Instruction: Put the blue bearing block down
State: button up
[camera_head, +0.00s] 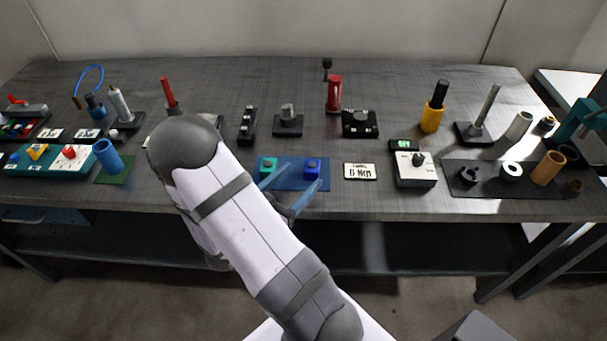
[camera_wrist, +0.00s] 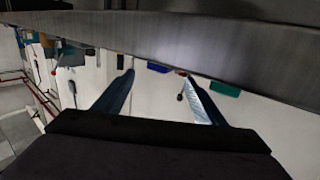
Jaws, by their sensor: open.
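The blue bearing block (camera_head: 312,167) sits on the right part of a blue mat (camera_head: 293,184) near the front of the bench in the head view. My gripper (camera_head: 304,175) is open, its blue fingers reaching in from the front with their tips close to the block. Whether a finger touches it I cannot tell. In the wrist view my gripper (camera_wrist: 160,88) shows its two fingers wide apart with nothing held. A small blue shape (camera_wrist: 158,67) lies beyond the gap, apparently the block. A green block (camera_head: 268,167) stands on the mat's left part.
A white label plate (camera_head: 361,172) and a white box with a knob (camera_head: 415,175) are right of the mat. A dark mat (camera_head: 500,187) with several round parts lies farther right. Several fixtures, including a red-topped post (camera_head: 334,92), stand behind. My arm hides bench left of the mat.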

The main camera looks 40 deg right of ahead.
jog(key=shift+a, duration=0.2)
jog(key=shift+s+a, duration=0.1)
jog(key=shift+c, duration=1.4)
